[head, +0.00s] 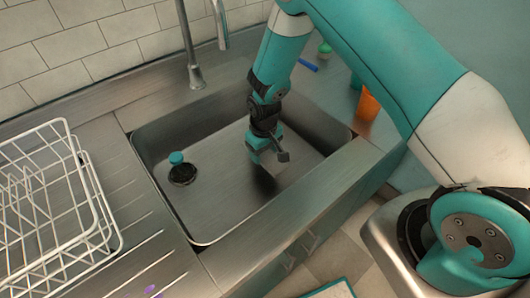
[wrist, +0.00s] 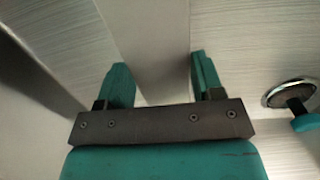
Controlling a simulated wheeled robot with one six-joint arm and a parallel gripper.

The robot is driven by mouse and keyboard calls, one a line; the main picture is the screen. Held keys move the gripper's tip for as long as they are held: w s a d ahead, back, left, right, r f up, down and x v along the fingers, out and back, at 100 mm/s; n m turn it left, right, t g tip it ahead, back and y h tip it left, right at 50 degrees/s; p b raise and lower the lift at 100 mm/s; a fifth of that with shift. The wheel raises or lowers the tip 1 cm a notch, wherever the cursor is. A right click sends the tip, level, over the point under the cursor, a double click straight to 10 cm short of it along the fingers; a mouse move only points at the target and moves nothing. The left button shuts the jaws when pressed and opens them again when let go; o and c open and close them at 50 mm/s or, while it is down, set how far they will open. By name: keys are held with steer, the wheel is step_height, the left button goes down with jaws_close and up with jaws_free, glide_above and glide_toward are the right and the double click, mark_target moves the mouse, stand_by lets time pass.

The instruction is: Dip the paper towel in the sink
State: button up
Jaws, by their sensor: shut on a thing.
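The sink (head: 220,195) is a rectangular steel basin set in the counter. My gripper (head: 266,150) reaches down inside it, right of the drain, with its fingers low in the basin. In the wrist view, the two teal fingers of my gripper (wrist: 162,78) are apart on either side of a pale grey flat strip, which I take to be the paper towel (wrist: 150,40). The towel extends beyond the fingertips. In the head view it is mostly hidden by the gripper. I cannot tell whether it touches the basin floor or is wet.
A drain (head: 183,174) with a teal-topped plug (head: 176,157) is at the basin's left. A faucet (head: 194,70) stands behind the sink. A white wire dish rack (head: 75,238) is on the left. An orange cup (head: 368,106) stands on the right, behind my arm.

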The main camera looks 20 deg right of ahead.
steer(key=shift+r, duration=0.1)
step_height(320, 180, up, 16)
steer(key=p, duration=1.1)
stand_by(2.3)
step_height(320, 180, up, 4)
steer(key=p, duration=0.3)
glide_above(264, 154)
steer(key=shift+d, duration=0.15)
stand_by(0.3)
